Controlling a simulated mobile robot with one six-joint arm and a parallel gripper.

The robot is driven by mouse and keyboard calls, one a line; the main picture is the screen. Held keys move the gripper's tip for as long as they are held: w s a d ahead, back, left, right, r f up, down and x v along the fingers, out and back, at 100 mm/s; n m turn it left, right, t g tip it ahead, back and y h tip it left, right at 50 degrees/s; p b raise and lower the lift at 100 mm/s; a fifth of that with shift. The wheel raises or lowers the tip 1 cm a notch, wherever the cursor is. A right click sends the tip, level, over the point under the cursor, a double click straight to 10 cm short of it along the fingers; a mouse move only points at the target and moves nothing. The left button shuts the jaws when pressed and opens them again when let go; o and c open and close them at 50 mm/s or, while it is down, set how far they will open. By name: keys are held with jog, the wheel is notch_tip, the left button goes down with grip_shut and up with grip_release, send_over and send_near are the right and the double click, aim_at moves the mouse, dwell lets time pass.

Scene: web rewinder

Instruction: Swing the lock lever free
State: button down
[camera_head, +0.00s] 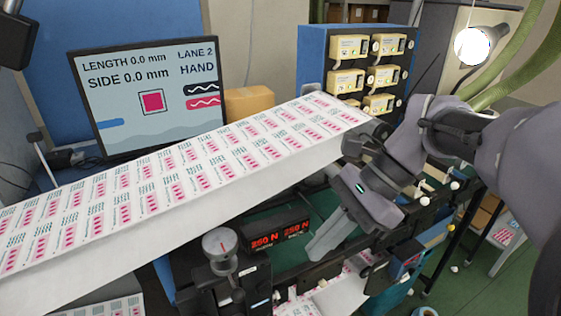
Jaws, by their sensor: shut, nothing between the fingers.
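My gripper (325,242) reaches in from the right and points down and to the left. Its grey fingers are shut and empty, beside the front of the rewinder and below the printed web (180,165). A round grey knob with a red mark (220,244) sits on a black block at the front, left of my gripper and apart from it. I cannot tell for sure which part is the lock lever; my gripper and wrist hide some of the machine behind them.
A screen (148,92) reads LENGTH 0.0 mm, LANE 2 and HAND. A blue-sided rack (313,55) holds several yellow boxes. A lit lamp (472,46) hangs at upper right. Green floor shows at lower right.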

aim_at(229, 275)
jog(key=shift+w+a+r, duration=0.1)
jog(key=shift+w+r, duration=0.1)
jog(key=shift+r, duration=0.7)
jog(key=s+a+r+x, duration=0.1)
jog(key=a+x, duration=0.1)
jog(key=x, duration=1.1)
jog(key=shift+r, duration=0.35)
jog(key=shift+s+a+m, duration=0.1)
jog(key=shift+a+m, duration=0.1)
jog(key=shift+m, duration=0.1)
